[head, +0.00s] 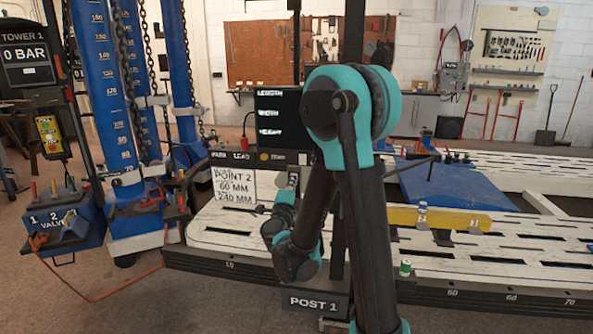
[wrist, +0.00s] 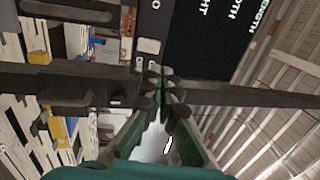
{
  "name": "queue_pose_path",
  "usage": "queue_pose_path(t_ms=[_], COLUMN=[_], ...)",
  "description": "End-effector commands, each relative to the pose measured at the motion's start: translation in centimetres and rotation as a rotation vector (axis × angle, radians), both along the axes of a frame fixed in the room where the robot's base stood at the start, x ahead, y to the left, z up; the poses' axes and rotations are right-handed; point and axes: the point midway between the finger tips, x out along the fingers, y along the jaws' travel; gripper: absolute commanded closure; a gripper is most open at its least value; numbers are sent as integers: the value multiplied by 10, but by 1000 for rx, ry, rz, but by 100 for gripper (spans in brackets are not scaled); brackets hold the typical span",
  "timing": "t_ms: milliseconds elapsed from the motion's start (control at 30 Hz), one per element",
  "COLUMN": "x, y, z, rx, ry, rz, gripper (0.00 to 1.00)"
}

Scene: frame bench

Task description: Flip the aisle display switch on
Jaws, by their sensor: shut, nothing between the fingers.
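The aisle display (head: 277,108) is a dark panel with the white words LENGTH, WIDTH and HEIGHT, left of my raised arm in the head view. It shows sideways at the top of the wrist view (wrist: 205,45). A narrow dark strip beside it has small pale fittings (wrist: 150,17); I cannot tell which one is the switch or how it is set. My gripper (wrist: 161,78) is shut and empty, its tips just below the display's lower edge in the wrist picture. Whether the tips touch anything is unclear.
A dark bar (wrist: 240,95) crosses the wrist view at the fingertips. The slotted white bench (head: 500,262) extends right, with a yellow beam (head: 440,219) on it. A POST 1 sign (head: 315,302) stands in front. Blue towers with chains (head: 107,100) stand left.

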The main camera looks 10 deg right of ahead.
Motion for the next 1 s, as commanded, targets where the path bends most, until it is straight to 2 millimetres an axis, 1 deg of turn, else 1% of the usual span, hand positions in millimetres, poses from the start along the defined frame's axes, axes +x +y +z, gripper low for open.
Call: queue_pose_path(t_ms=[167, 400, 600, 800, 1000], x=[26, 71, 103, 121, 125], y=[-9, -22, -32, -37, -38], z=[5, 14, 21, 25, 26], rx=[1, -1, -1, -1, 0], ry=[0, 0, -1, 0, 0], rz=[-3, -2, -2, 0, 0], gripper=[100, 100, 100, 100, 100])
